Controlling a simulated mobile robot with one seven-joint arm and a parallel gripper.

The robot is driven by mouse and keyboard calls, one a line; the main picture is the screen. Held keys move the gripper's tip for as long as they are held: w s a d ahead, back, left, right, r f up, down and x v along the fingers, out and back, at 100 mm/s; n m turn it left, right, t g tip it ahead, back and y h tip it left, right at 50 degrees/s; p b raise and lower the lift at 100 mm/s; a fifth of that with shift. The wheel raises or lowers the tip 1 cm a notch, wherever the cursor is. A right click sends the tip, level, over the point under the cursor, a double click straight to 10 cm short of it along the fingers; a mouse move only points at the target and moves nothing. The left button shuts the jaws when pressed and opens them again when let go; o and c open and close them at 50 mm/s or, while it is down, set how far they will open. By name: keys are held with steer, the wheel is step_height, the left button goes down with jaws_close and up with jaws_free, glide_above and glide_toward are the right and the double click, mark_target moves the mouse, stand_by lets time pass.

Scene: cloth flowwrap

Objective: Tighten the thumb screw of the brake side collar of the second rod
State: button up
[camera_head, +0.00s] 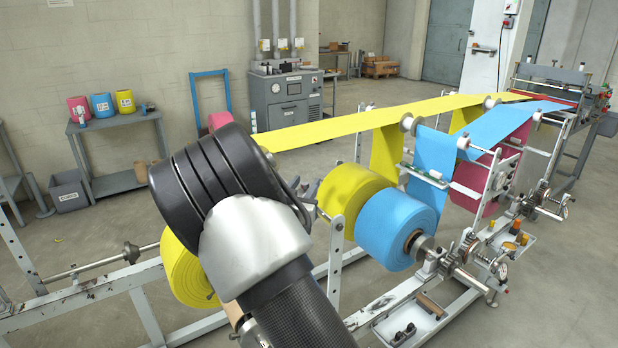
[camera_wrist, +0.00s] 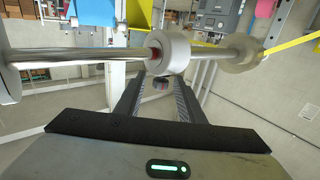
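In the wrist view a shiny rod (camera_wrist: 90,54) runs across the picture. Contact with the knob cannot be told. In the head view my arm hides most of my gripper and this collar.
More round parts sit on the rod at the right (camera_wrist: 240,54) and left (camera_wrist: 8,78) of the wrist view. The head view shows a yellow roll (camera_head: 345,195) and a blue roll (camera_head: 392,228) beside my arm, a white frame (camera_head: 338,262), and brake gears (camera_head: 462,250).

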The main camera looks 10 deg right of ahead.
steer(key=shift+x, duration=2.1)
jaws_close()
